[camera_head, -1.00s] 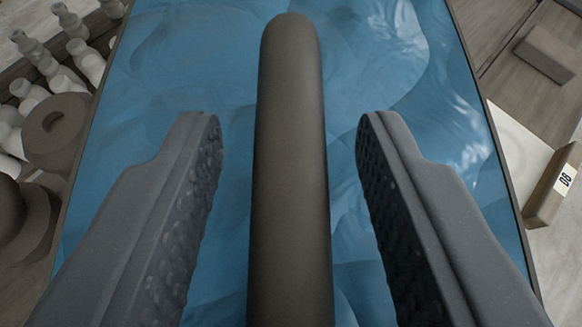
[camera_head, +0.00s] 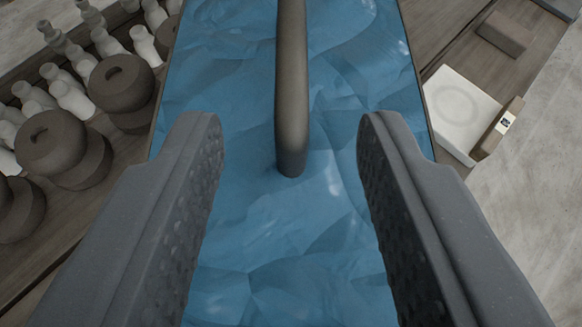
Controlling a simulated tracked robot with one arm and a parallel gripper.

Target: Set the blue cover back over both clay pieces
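The blue cover (camera_head: 235,100) is a wrinkled, glossy blue sheet in a thin dark frame, and it fills the middle of the view. A dark rounded bar handle (camera_head: 291,90) runs along its middle, with its near end showing. My gripper (camera_head: 289,122) is open and empty above the cover. Its two grey dimpled fingers stand left and right of the handle's near end, with clear gaps on both sides. No clay pieces are visible. I cannot tell whether they are under the cover.
Several pale bottles (camera_head: 68,97) and dark lidded round pots (camera_head: 62,148) stand on wood at left. At right are a white square slab (camera_head: 458,108), a labelled block (camera_head: 499,128) and a brown block (camera_head: 505,35). The pale floor at far right is clear.

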